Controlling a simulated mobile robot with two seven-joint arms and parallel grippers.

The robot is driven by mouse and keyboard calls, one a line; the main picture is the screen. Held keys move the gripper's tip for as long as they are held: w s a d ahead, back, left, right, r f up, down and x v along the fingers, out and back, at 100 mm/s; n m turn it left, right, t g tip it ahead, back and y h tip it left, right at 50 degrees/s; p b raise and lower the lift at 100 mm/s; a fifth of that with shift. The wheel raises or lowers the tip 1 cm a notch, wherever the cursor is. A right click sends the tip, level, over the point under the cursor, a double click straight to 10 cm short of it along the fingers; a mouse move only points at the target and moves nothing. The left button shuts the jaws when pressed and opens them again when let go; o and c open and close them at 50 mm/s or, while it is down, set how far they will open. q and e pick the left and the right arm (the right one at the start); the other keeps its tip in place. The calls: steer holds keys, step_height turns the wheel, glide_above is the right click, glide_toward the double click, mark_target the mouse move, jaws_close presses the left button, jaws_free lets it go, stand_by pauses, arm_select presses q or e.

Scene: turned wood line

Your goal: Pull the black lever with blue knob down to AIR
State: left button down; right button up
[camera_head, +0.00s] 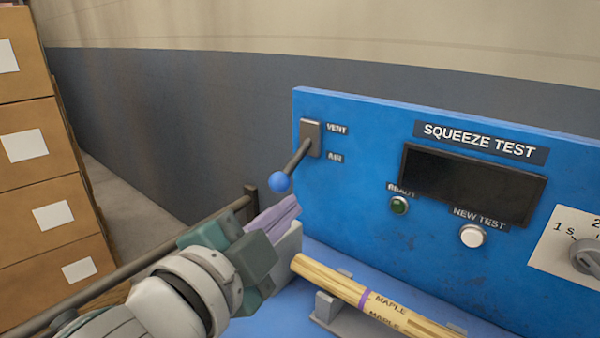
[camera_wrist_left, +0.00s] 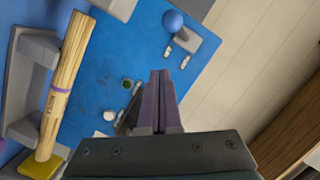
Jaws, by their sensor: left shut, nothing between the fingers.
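The black lever (camera_head: 299,156) with its blue knob (camera_head: 279,182) sticks out from a grey plate at the upper left of the blue panel (camera_head: 360,200). VENT is printed beside the plate's upper part and AIR beside its lower part. The lever slants down and outward; I cannot tell which setting it is at. My left gripper (camera_head: 284,211) is shut and empty, its purple fingers below the knob and apart from it. In the left wrist view the fingertips (camera_wrist_left: 160,76) show below the blue knob (camera_wrist_left: 173,21) with a gap between. My right gripper is not in view.
A wooden bundle (camera_head: 370,299) marked MAPLE rests on grey supports right of my left gripper. The panel carries a dark display (camera_head: 470,184), a green READY light (camera_head: 399,205) and a white NEW TEST button (camera_head: 472,236). Cardboard boxes (camera_head: 40,150) stand at the left, near a rail.

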arm_select(q)
steer(key=s+a+f+b, duration=0.1)
steer(key=s+a+f, duration=0.2)
steer(key=s, duration=0.1)
steer(key=shift+s+f, duration=0.35)
steer(key=shift+f, duration=0.05)
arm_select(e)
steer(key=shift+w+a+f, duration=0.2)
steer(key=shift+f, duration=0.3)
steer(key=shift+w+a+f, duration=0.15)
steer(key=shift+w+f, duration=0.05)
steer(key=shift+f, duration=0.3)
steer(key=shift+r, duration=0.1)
arm_select(q)
steer(key=s+a+r+n+g+y+p, duration=0.1)
steer(key=s+a+n+g+y+p, duration=0.5)
steer(key=s+a+n, duration=0.35)
steer(key=s+a+r+n+g+p, duration=0.2)
steer(key=s+r+g, duration=0.1)
steer(key=s, duration=0.3)
steer(key=s+a+r+n+g+p, duration=0.2)
steer(key=s+n+g+p, duration=0.1)
steer(key=s, duration=0.3)
step_height(320, 180, up, 36)
steer(key=p, duration=3.6)
steer(key=shift+d+m+y, duration=0.2)
steer(key=shift+m+y, duration=0.1)
steer(key=shift+m, duration=0.05)
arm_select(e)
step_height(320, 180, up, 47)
